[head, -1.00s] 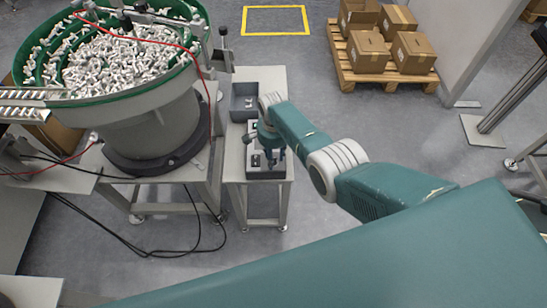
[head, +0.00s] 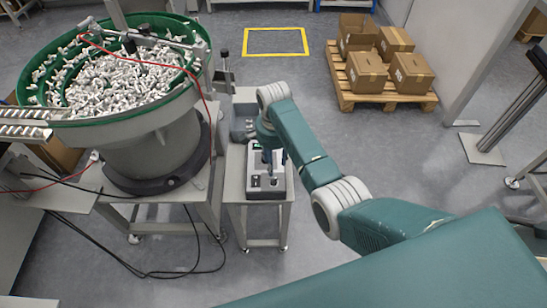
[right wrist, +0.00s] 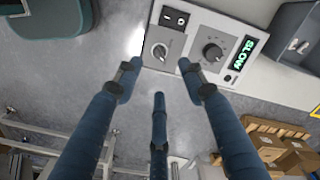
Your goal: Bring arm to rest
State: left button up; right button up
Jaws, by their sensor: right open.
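My right gripper (head: 269,164) is over a small light-grey control box (head: 277,184) on a narrow stand in the head view. In the right wrist view its blue fingers (right wrist: 160,82) are spread apart with nothing between them. The control box (right wrist: 190,25) fills the top of that view. It has a rocker switch, a rotary switch, a dial knob and a green display reading "SLOW". The fingertips overlap the panel's lower edge in that view; I cannot tell whether they touch it. My left gripper is not in view.
A round green-rimmed feeder bowl (head: 187,84) full of small white parts stands to the left. A grey bin (head: 242,128) sits behind the control box. A pallet (head: 385,100) with several cartons is at the back right. The floor between is clear.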

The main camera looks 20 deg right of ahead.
jog(key=shift+r, duration=0.9)
